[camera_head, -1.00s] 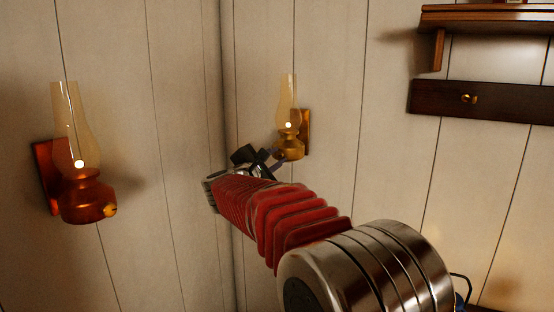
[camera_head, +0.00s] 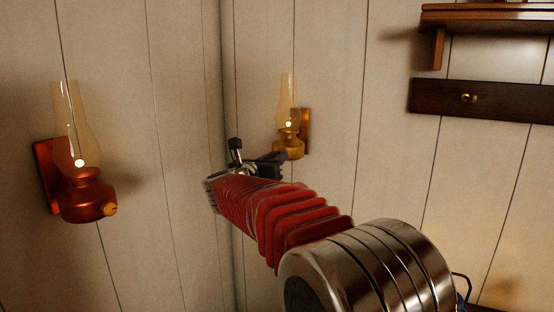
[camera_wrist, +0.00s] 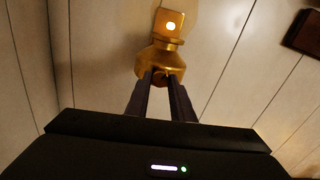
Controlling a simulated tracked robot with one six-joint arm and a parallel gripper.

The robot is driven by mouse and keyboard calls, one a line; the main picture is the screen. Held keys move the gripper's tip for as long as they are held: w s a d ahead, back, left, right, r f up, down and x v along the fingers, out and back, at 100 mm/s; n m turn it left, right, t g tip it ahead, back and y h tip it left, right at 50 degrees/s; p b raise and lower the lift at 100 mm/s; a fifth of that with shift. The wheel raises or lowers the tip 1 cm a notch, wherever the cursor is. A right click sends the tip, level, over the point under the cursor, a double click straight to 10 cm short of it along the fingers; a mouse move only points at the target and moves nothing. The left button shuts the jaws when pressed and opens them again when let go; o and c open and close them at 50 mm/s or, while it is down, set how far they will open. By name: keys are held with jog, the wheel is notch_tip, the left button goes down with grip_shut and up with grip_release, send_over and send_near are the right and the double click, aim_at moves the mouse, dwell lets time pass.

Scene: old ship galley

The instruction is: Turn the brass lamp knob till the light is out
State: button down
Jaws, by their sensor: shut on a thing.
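The brass lamp (camera_head: 289,148) is on the wall just right of the corner, with a clear glass chimney and a lit flame. It also shows in the wrist view (camera_wrist: 160,60), its light glowing. My gripper (camera_head: 274,163) reaches the lower front of this lamp. In the wrist view my gripper (camera_wrist: 161,80) has its two fingers close together at the lamp's base, shut on the knob (camera_wrist: 161,74), which is mostly hidden between the fingertips. A second lamp (camera_head: 86,198), copper-red with a brass knob (camera_head: 110,209), is lit on the left wall.
A wooden shelf (camera_head: 490,20) is at the upper right. Below it a dark wooden rail (camera_head: 500,102) carries a brass peg (camera_head: 467,98). The wall between the two lamps is bare, with the room's corner there.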

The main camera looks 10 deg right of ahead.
jog(key=n, duration=0.5)
jog(key=shift+d+f+n, duration=0.1)
jog(key=shift+f+n, duration=0.2)
jog(key=shift+f, duration=0.05)
dwell(0.3)
jog(key=c, duration=1.9)
grip_release()
jog(key=o, duration=0.4)
jog(key=shift+r, duration=0.25)
jog(key=shift+c, duration=0.2)
jog(key=v, duration=1.3)
jog(key=shift+s+a, duration=0.25)
jog(key=shift+s, duration=0.1)
